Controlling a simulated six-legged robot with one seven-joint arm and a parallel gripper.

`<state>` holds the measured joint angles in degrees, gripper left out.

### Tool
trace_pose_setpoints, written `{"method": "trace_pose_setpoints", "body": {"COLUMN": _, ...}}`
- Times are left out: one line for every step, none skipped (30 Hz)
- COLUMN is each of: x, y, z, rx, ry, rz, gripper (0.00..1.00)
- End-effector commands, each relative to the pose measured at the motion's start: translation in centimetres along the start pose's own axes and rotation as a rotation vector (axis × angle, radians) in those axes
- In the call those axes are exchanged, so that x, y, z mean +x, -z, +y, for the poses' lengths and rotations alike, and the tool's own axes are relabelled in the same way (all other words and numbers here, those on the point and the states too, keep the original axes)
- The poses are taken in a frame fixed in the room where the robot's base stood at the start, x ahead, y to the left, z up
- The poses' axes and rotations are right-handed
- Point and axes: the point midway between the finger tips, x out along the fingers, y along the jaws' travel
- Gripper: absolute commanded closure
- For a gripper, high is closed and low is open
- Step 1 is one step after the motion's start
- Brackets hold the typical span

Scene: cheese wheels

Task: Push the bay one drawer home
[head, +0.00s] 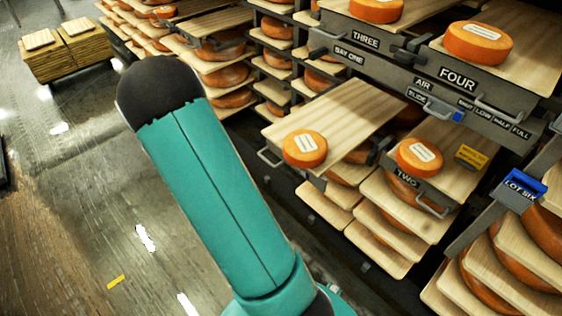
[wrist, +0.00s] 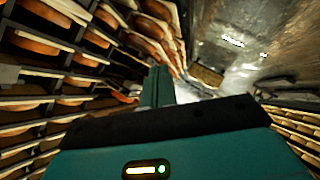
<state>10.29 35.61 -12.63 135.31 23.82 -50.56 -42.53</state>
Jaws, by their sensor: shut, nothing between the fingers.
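Under the BAY ONE label (head: 349,54), a drawer with a pale wooden board (head: 340,112) stands out from the rack. An orange cheese wheel (head: 304,148) with a white label sits near its front. Its grey handle (head: 268,158) is at the left front corner; I cannot read a number on its front. Drawer TWO (head: 407,178) is to its right, also with a cheese wheel (head: 419,157). My gripper (wrist: 157,87) shows in the wrist view as narrow teal fingers, together and empty. In the head view my teal arm is left of the drawer, and the gripper is out of sight.
Drawers THREE (head: 365,40) and FOUR (head: 457,79) are above, with a slide panel (head: 416,96) below them. A blue LOT SIX tag (head: 523,187) is at the right. Stacked boards of cheese fill the racks. A wooden stack (head: 65,52) stands far left; floor there is clear.

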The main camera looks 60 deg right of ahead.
Motion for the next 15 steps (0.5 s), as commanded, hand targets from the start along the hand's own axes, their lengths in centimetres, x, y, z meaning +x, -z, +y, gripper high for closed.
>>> {"method": "trace_pose_setpoints", "body": {"x": 1.0, "y": -2.6, "z": 0.2, "rx": -0.051, "ry": -0.052, "rz": -0.015, "gripper": 1.00}}
{"method": "trace_pose_setpoints", "body": {"x": 1.4, "y": -3.8, "z": 0.6, "rx": -0.082, "ry": -0.085, "rz": -0.016, "gripper": 1.00}}
{"method": "trace_pose_setpoints", "body": {"x": 1.8, "y": -5.3, "z": 0.9, "rx": -0.126, "ry": -0.129, "rz": -0.019, "gripper": 1.00}}
{"method": "trace_pose_setpoints", "body": {"x": 2.1, "y": -6.5, "z": 1.2, "rx": -0.162, "ry": -0.160, "rz": -0.021, "gripper": 1.00}}
{"method": "trace_pose_setpoints", "body": {"x": 2.4, "y": -7.6, "z": 1.4, "rx": -0.197, "ry": -0.192, "rz": -0.021, "gripper": 1.00}}
{"method": "trace_pose_setpoints", "body": {"x": 2.6, "y": -9.1, "z": 1.8, "rx": -0.246, "ry": -0.235, "rz": -0.023, "gripper": 1.00}}
{"method": "trace_pose_setpoints", "body": {"x": 2.7, "y": -10.2, "z": 2.1, "rx": -0.287, "ry": -0.265, "rz": -0.025, "gripper": 1.00}}
{"method": "trace_pose_setpoints", "body": {"x": 2.7, "y": -11.3, "z": 2.4, "rx": -0.327, "ry": -0.296, "rz": -0.026, "gripper": 1.00}}
{"method": "trace_pose_setpoints", "body": {"x": 2.7, "y": -12.7, "z": 2.7, "rx": -0.381, "ry": -0.335, "rz": -0.027, "gripper": 1.00}}
{"method": "trace_pose_setpoints", "body": {"x": 2.6, "y": -13.7, "z": 2.8, "rx": -0.422, "ry": -0.361, "rz": -0.028, "gripper": 1.00}}
{"method": "trace_pose_setpoints", "body": {"x": 2.5, "y": -14.6, "z": 3.0, "rx": -0.462, "ry": -0.387, "rz": -0.028, "gripper": 1.00}}
{"method": "trace_pose_setpoints", "body": {"x": 2.3, "y": -15.7, "z": 3.3, "rx": -0.511, "ry": -0.419, "rz": -0.027, "gripper": 1.00}}
{"method": "trace_pose_setpoints", "body": {"x": 2.1, "y": -16.4, "z": 3.4, "rx": -0.547, "ry": -0.440, "rz": -0.026, "gripper": 1.00}}
{"method": "trace_pose_setpoints", "body": {"x": 1.9, "y": -17.0, "z": 3.5, "rx": -0.578, "ry": -0.459, "rz": -0.024, "gripper": 1.00}}
{"method": "trace_pose_setpoints", "body": {"x": 1.7, "y": -17.7, "z": 3.6, "rx": -0.616, "ry": -0.481, "rz": -0.022, "gripper": 1.00}}
